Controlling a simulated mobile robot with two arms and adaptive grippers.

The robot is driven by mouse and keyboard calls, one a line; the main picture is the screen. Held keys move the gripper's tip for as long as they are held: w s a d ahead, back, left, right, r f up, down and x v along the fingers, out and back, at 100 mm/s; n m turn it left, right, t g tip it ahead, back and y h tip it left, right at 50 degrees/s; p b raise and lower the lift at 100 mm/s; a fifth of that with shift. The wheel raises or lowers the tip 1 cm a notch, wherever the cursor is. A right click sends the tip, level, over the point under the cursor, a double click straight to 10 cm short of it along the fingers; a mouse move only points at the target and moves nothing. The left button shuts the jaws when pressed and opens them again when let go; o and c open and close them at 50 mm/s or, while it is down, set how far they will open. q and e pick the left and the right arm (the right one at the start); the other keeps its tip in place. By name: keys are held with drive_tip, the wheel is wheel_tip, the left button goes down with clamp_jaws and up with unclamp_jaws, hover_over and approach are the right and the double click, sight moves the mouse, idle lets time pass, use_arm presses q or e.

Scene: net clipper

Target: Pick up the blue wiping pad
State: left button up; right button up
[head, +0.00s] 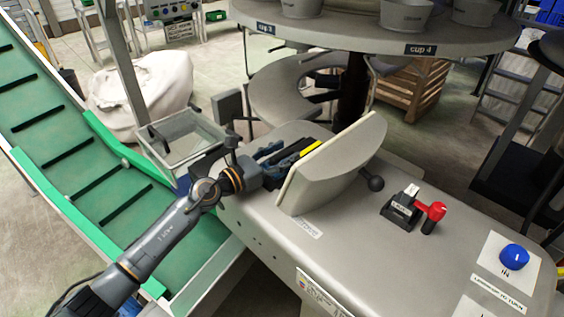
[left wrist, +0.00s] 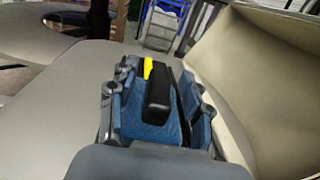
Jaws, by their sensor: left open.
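The blue wiping pad (left wrist: 138,122) lies between the fingers of my left gripper (left wrist: 156,92) in the left wrist view. A black block (left wrist: 158,100) and a yellow strip (left wrist: 147,68) show along its top and seem to be its handle. In the head view the black and yellow part (head: 296,153) shows on the grey machine top, just left of the slanted panel. My left gripper (head: 280,158) is open there, its fingers on either side of the pad. Whether the fingers touch it is hard to tell. My right gripper is not in view.
A slanted beige panel (head: 335,165) stands close to the right of my left gripper. The grey machine top (head: 340,265) carries a red lever (head: 433,211) and a blue knob (head: 514,256). A green conveyor (head: 75,150) runs at left. A round table (head: 370,38) with cups is behind.

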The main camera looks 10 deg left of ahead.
use_arm(q)
clamp_jaws()
